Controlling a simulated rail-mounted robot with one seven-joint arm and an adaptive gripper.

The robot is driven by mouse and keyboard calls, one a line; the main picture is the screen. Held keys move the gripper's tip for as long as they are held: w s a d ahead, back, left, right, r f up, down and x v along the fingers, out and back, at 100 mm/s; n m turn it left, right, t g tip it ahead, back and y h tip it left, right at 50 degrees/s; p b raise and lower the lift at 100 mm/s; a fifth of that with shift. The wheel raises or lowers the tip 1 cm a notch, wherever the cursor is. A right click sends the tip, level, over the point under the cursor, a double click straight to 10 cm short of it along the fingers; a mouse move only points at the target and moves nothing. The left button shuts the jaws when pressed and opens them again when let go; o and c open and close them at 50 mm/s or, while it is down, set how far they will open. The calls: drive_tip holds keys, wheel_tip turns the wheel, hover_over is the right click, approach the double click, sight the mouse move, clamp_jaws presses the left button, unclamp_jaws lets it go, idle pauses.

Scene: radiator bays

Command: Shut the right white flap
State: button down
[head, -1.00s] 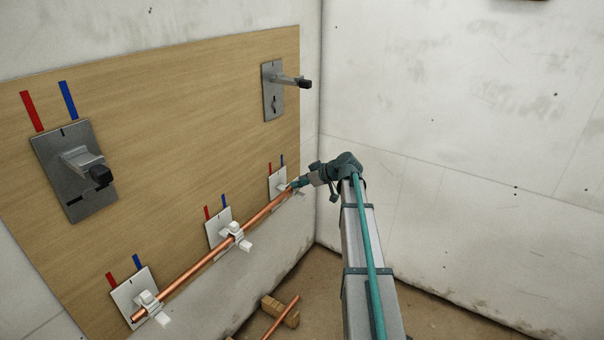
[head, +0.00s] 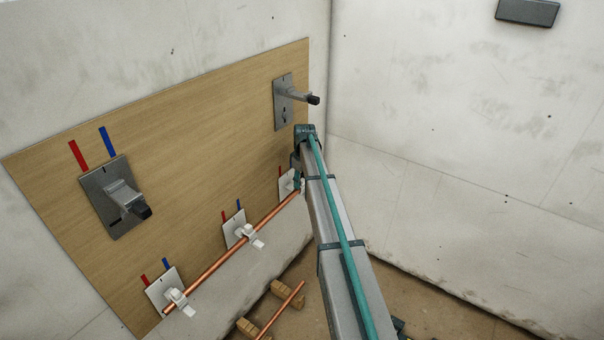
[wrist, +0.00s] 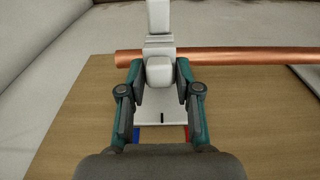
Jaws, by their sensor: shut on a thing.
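The right white flap (wrist: 160,72) shows as a squarish white block between my fingertips in the wrist view. It belongs to a white clip (wrist: 158,45) that crosses the copper pipe (wrist: 240,57). My gripper (wrist: 160,76) is shut on this block, one finger on each side. Behind it lies the clip's white back plate (wrist: 160,110). A white piece of the clip (wrist: 158,16) also sticks up beyond the pipe. In the head view my gripper (head: 297,182) is at the right-hand clip, largely hidden by my arm. I cannot tell the flap's exact angle.
Two more white clips, middle (head: 245,235) and left (head: 176,299), stand along the same pipe on the wooden panel (head: 190,140). Grey brackets sit above, left (head: 113,195) and right (head: 284,100). A loose pipe (head: 283,307) lies on wooden blocks on the floor.

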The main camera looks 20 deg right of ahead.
drive_tip(key=shift+w+a+f+g+h+p, duration=0.2)
drive_tip(key=shift+g+h+p, duration=0.3)
drive_tip(key=shift+g+p, duration=0.25)
drive_tip(key=c, duration=1)
unclamp_jaws()
drive_tip(key=shift+d, duration=0.1)
drive_tip(key=shift+r, duration=0.1)
drive_tip(key=shift+w+r, duration=0.15)
drive_tip(key=shift+r, duration=3.55)
